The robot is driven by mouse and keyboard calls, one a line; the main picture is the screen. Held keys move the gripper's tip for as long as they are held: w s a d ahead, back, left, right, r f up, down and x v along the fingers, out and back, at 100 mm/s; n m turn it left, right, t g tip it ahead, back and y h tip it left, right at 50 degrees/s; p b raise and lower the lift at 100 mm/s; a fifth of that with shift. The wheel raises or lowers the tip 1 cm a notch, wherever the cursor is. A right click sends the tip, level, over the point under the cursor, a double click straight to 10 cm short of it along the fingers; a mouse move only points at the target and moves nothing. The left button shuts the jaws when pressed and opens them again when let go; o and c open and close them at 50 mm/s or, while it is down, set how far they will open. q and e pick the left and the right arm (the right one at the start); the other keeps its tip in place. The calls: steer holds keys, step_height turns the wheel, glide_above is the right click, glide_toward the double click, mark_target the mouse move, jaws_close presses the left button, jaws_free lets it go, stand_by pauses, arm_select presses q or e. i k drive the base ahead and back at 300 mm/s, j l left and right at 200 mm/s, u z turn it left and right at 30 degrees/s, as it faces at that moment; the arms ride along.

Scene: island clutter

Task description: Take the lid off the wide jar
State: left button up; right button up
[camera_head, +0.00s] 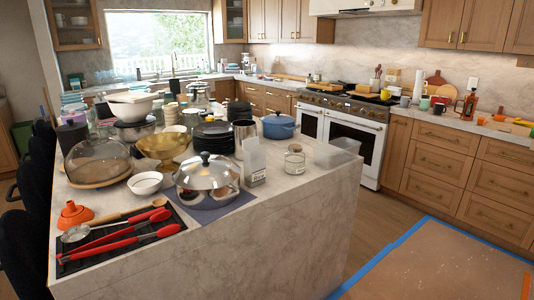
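A short, wide glass jar (294,163) stands upright on the island (270,215) near its front right corner. The jar is clear and looks mostly empty. Other glass jars farther back on the island are partly hidden, and I cannot tell their lids. Neither of my grippers is in view, and nothing touches the jar.
A clear plastic container (338,153) stands right of the jar. A white carton-like holder (254,163) and a steel pan with a domed lid (207,177) are to its left. A blue pot (279,127) is behind.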

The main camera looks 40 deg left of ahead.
mark_target(295, 162)
steer(key=i+j+u, duration=0.15)
steer(key=i+u, duration=0.35)
steer(key=i+l+u, duration=0.1)
steer(key=i+u, duration=0.4)
steer(key=i, duration=0.15)
steer(key=i+l+u, duration=0.25)
steer(key=i+u, duration=0.2)
steer(key=i, duration=0.1)
